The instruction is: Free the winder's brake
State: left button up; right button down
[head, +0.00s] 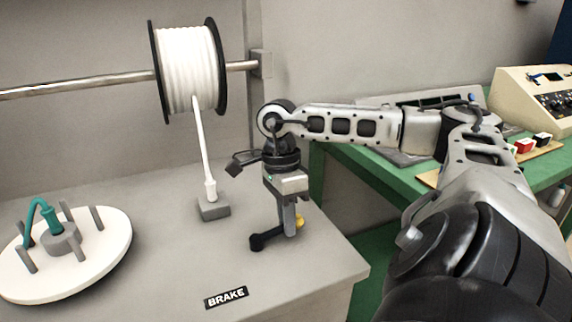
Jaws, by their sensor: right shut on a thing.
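The "BRAKE" label (226,297) lies on the grey bench top near its front edge. Behind it a dark brake lever (266,240) with a round end lies low over the bench, partly hidden by my gripper; a yellow part (299,221) shows beside the fingers. My right gripper (289,228) points down and is shut on the lever. The winder's round white plate (100,262), with grey pegs and a teal crank (38,215), is at the left. My left gripper is not in view.
A white spool (187,68) hangs on a metal rod (80,86). Its white cord (203,145) runs down to a grey block (214,207) left of my gripper. A green table (345,165) with equipment stands at right. The bench front is mostly clear.

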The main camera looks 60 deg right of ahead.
jog(key=shift+r, duration=0.1)
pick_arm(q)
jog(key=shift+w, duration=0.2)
pick_arm(e)
jog(key=c, duration=1.4)
grip_release()
pick_arm(q)
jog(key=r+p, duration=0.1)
jog(key=p, duration=0.1)
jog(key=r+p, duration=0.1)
jog(key=p, duration=0.2)
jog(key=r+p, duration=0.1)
jog(key=p, duration=0.2)
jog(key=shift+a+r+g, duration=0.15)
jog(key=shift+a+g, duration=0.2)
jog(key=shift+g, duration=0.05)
pick_arm(e)
notch_tip(320, 180, up, 16)
jog(key=w+d, duration=0.1)
jog(key=w, duration=0.1)
jog(key=shift+w+d, duration=0.35)
jog(key=shift+f, duration=0.2)
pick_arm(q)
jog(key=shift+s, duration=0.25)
pick_arm(e)
jog(key=shift+s, duration=0.1)
